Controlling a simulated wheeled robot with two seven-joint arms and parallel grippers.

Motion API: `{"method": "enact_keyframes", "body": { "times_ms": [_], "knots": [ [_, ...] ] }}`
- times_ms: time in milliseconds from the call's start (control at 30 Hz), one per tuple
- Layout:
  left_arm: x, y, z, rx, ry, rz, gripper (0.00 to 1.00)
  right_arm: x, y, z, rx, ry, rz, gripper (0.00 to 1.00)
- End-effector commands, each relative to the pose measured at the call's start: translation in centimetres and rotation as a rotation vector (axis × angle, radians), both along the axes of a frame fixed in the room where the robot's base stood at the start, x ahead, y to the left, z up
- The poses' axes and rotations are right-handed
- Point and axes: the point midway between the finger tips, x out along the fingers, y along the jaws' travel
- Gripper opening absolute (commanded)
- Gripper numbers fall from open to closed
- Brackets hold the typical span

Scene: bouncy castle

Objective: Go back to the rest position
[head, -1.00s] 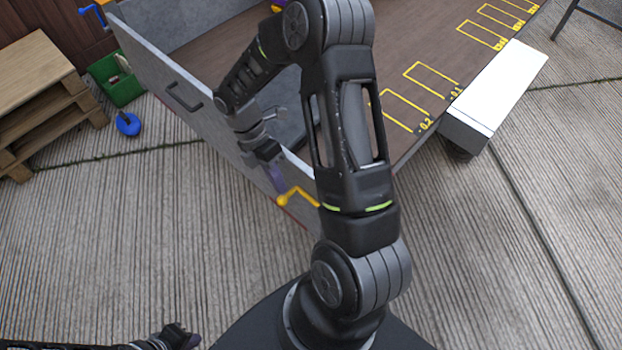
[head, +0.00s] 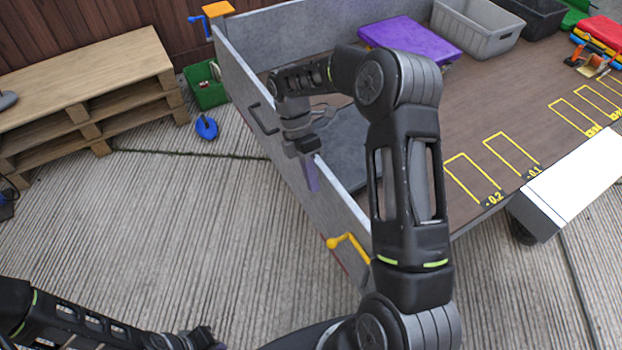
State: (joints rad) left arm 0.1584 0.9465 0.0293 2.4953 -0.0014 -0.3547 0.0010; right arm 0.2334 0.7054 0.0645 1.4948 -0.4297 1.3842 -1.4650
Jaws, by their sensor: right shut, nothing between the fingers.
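My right arm rises from the bottom right and bends over the grey-walled platform. My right gripper (head: 312,178) points down by the platform's left wall, with purple fingers shut and nothing held. The yellow crank handle (head: 349,244) on that wall is below and to the right of the fingers, apart from them in the picture. My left gripper (head: 212,343) is low at the bottom edge, partly cut off. Whether its fingers are open or shut does not show.
The platform's grey wall (head: 240,92) has a dark handle. On its brown floor are a purple block (head: 410,38) and a grey crate (head: 478,32). A white-topped box (head: 570,185) juts out at right. Wooden pallets (head: 85,85) stand at left.

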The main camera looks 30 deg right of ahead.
Motion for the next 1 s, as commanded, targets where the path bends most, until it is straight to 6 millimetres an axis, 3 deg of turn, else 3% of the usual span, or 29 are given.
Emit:
{"method": "enact_keyframes", "body": {
  "times_ms": [733, 867, 1000],
  "knots": [
    [0.0, 0.0, -0.1, 0.000, 0.000, 0.000, 0.00, 0.6, 0.0, 0.2, -0.011, -0.001, -0.022, 0.00],
    [0.0, 0.0, -0.1, 0.000, 0.000, 0.000, 0.00, 2.7, 0.4, -0.8, -0.047, -0.093, -0.151, 0.00],
    [0.0, 0.0, -0.1, 0.000, 0.000, 0.000, 0.00, 5.2, 3.4, -4.2, -0.045, -0.242, -0.418, 0.00]
  ]
}}
